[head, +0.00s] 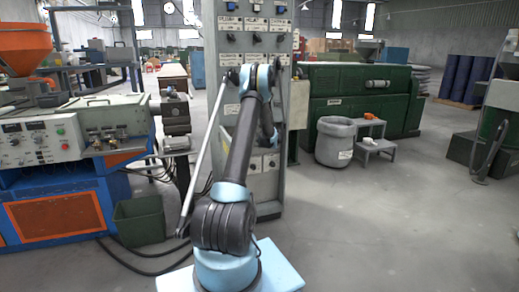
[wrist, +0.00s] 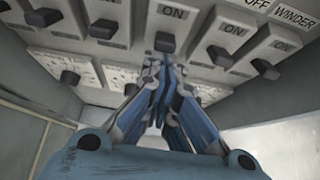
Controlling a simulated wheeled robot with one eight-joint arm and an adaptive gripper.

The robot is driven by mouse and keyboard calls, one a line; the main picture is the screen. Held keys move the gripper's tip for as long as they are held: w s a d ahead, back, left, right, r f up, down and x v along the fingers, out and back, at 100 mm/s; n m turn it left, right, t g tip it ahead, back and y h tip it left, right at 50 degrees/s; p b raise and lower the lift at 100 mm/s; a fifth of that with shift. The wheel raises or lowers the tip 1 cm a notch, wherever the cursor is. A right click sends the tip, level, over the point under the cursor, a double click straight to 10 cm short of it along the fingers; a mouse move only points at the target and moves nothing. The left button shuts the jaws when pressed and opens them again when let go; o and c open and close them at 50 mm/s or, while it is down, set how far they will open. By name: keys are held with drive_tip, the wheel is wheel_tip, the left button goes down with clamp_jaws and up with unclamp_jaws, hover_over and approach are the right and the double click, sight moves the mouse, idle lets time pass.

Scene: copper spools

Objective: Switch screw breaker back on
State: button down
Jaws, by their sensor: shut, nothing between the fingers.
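The grey breaker cabinet (head: 228,62) stands upright in the middle of the head view, with rows of labelled breakers on its front. The wrist view looks up at the breakers from close by. Several black switch levers show there, including one (wrist: 165,42) just above my fingertips and another (wrist: 219,55) to the right. "ON" is printed above several of them. A "WINDER" label (wrist: 294,18) is readable at the upper right; I cannot tell which breaker is the screw one. My gripper (wrist: 158,66) is shut and empty, close below the middle lever; contact is unclear. The arm hides it in the head view.
An orange and blue machine (head: 60,200) stands left of the cabinet, with a green bin (head: 139,221) and cables on the floor. A grey waste bin (head: 334,142) and small steps (head: 372,147) stand to the right. The floor at front right is clear.

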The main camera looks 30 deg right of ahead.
idle(0.4)
wheel_tip(320, 180, down, 4)
drive_tip(key=s, duration=0.2)
drive_tip(key=s+a+r, duration=0.1)
drive_tip(key=s+r, duration=0.5)
drive_tip(key=r, duration=0.2)
drive_tip(key=shift+s+a, duration=0.15)
drive_tip(key=shift+s, duration=0.05)
drive_tip(key=shift+a, duration=0.1)
idle(0.3)
